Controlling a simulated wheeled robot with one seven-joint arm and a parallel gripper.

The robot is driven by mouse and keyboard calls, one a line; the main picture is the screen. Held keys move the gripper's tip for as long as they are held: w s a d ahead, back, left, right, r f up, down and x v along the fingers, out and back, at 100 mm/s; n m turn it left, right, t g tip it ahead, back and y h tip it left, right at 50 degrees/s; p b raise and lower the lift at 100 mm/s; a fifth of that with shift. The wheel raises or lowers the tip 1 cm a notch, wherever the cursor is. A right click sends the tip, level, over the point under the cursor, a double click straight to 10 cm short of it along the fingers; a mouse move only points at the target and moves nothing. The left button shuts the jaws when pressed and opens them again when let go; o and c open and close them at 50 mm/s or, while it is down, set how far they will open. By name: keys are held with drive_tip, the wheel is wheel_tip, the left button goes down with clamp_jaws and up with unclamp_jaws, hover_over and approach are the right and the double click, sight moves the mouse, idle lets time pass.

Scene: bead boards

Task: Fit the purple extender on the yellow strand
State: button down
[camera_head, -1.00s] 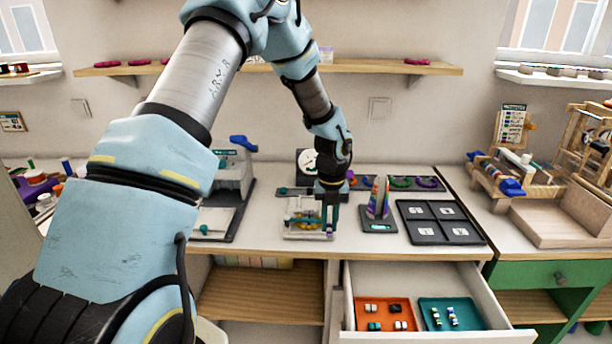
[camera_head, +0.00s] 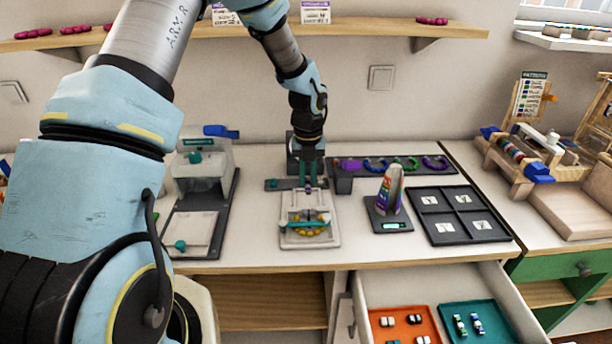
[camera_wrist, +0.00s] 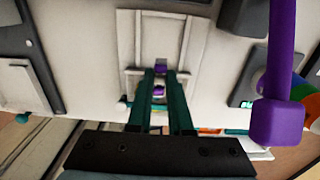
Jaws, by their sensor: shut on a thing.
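My gripper (camera_head: 307,184) has its teal fingers pointing down at the back edge of a pale board (camera_head: 326,240). In the wrist view the fingers (camera_wrist: 161,80) are closed around a small purple piece (camera_wrist: 160,68), which looks like the purple extender. Its other end is hidden between the fingers. The yellow strand (camera_head: 308,236) lies curved on the pale board, in front of the gripper, with a teal bar across it. In the wrist view the fingers cover most of the strand. I cannot tell whether the extender touches it.
A dark stand with a purple top (camera_head: 346,166) is close on the right; a large purple part (camera_wrist: 278,122) looms in the wrist view. A cone on a scale (camera_head: 391,195) and a dark compartment tray (camera_head: 449,215) stand further right. An open drawer (camera_head: 500,282) is below.

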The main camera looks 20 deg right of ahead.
sight(307, 203)
drive_tip(key=shift+f+b, duration=1.7)
drive_tip(key=shift+f, duration=0.3)
drive_tip(key=shift+s+f+b, duration=0.1)
drive_tip(key=shift+f+b, duration=0.2)
drive_tip(key=shift+f, duration=0.65)
drive_tip(key=shift+f, duration=0.1)
drive_tip(key=shift+a+f, duration=0.1)
drive_tip(key=shift+f, duration=0.25)
drive_tip(key=shift+r, duration=0.1)
drive_tip(key=shift+s+a+f, duration=0.15)
drive_tip(key=shift+s+f, duration=0.05)
drive_tip(key=shift+f, duration=0.45)
drive_tip(key=c, duration=1)
unclamp_jaws()
drive_tip(key=shift+c, duration=0.2)
drive_tip(key=shift+o, duration=0.2)
drive_tip(key=shift+w+r+p, duration=0.2)
drive_tip(key=shift+r+p, duration=1.55)
drive_tip(key=shift+r, duration=0.25)
drive_tip(key=shift+d+r+p, duration=0.2)
drive_tip(key=shift+r+p, duration=1.25)
drive_tip(key=shift+r, duration=0.3)
